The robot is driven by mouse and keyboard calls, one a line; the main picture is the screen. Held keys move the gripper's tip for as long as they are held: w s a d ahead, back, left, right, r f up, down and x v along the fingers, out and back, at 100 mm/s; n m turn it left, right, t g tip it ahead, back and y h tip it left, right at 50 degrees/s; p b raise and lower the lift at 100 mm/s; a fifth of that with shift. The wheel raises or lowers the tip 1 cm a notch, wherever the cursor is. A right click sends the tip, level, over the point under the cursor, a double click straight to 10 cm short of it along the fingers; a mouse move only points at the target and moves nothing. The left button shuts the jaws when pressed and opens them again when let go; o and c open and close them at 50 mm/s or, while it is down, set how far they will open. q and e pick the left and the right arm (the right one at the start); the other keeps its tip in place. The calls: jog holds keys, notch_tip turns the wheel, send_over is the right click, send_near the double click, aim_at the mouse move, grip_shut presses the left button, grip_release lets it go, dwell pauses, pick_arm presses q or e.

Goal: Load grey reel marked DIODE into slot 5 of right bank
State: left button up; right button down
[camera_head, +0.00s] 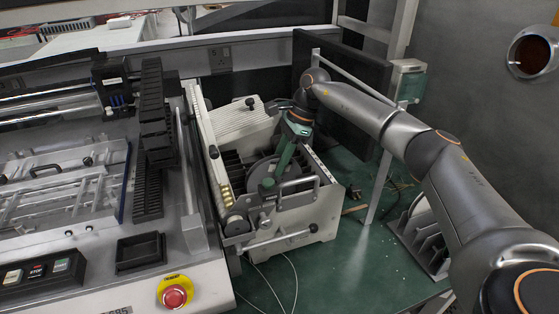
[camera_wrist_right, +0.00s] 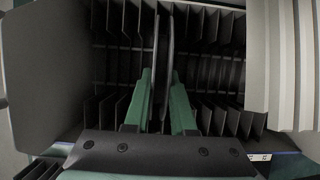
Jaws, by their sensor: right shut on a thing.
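A dark grey reel (camera_head: 259,169) stands on edge in the slotted bank (camera_head: 318,213), the beige unit with dark dividers. In the right wrist view the reel (camera_wrist_right: 164,45) shows nearly edge-on among the dividers. My right gripper (camera_head: 272,180) reaches down into the bank from above, and its green fingers are shut on the reel. In the right wrist view the right gripper (camera_wrist_right: 163,88) has one finger on each side of it. The reel's marking and the slot numbers cannot be read. My left gripper is not in view.
A rack (camera_head: 432,250) with pale reel discs stands on the green floor at right, partly behind my arm. The machine with a red stop button (camera_head: 175,296) fills the left. Thin cables (camera_head: 292,272) lie before the bank. A handle bar crosses its front.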

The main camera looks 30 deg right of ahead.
jog(key=shift+f, duration=0.4)
jog(key=c, duration=0.7)
grip_release()
jog(key=shift+o, duration=0.5)
jog(key=shift+o, duration=1.2)
